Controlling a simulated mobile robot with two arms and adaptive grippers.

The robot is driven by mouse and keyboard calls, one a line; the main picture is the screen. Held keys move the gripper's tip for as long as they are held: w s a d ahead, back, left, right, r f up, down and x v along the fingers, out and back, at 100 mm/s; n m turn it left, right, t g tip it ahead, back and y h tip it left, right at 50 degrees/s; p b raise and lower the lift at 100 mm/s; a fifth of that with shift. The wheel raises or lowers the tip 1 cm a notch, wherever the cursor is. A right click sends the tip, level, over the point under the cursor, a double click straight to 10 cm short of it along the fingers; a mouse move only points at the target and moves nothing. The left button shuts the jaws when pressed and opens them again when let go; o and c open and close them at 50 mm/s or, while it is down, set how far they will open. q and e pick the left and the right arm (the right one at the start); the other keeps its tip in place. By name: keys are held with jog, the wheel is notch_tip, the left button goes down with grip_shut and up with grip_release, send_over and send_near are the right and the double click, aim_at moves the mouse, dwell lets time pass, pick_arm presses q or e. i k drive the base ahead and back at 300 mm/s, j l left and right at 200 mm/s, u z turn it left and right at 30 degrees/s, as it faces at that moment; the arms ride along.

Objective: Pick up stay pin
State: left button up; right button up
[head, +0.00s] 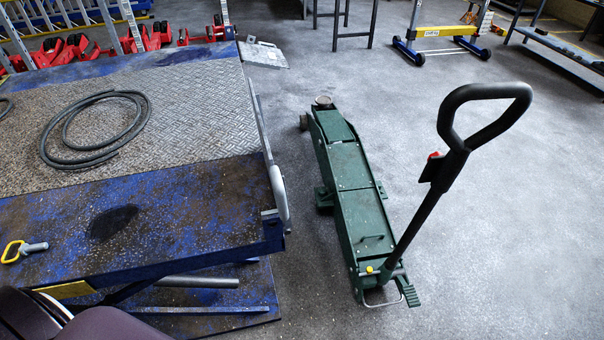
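The stay pin appears to be the small piece with a yellow loop handle and a grey metal shank (33,247). It lies on the blue lift table (190,215) near its left front part, at the left edge of the head view. The loop points left and the shank points right. Nothing touches it from above. Neither of my grippers shows in the head view. Dark rounded parts at the bottom left look like my own arm, and they are apart from the pin in the picture.
A coiled black hose (90,155) lies on the table's tread plate. A green trolley jack (355,205) with an upright black handle (450,160) stands on the floor to the right. Red equipment (140,42) lines the back left. Open grey floor surrounds the jack.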

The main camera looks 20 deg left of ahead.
aim_at(25, 248)
jog(key=u, duration=2.6)
